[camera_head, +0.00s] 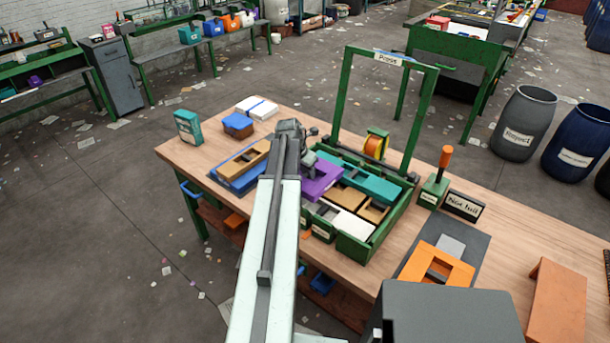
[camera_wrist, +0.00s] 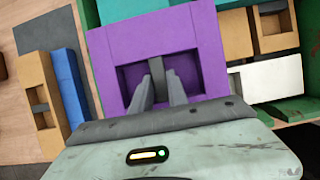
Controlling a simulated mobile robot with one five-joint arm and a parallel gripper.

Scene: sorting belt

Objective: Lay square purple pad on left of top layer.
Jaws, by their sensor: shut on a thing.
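The square purple pad (camera_wrist: 198,45) fills the middle of the wrist view, a block with a recess and a grip bar in it. My gripper (camera_wrist: 160,82) is shut on that bar. In the head view the purple pad (camera_head: 320,182) shows at the end of my arm, at the left part of the green press tray (camera_head: 372,238). In the tray lie a teal piece (camera_head: 372,184), tan pieces (camera_head: 346,197) and a white piece (camera_head: 350,222). Whether the pad touches the layer below it I cannot tell. My arm hides part of the tray's left side.
The press frame (camera_head: 345,95) rises behind the tray. Left of my arm lie blue and tan pieces (camera_head: 240,168). A green stand with an orange handle (camera_head: 436,182) and a sign (camera_head: 464,206) stand right. An orange block (camera_head: 436,265) lies on a dark mat.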

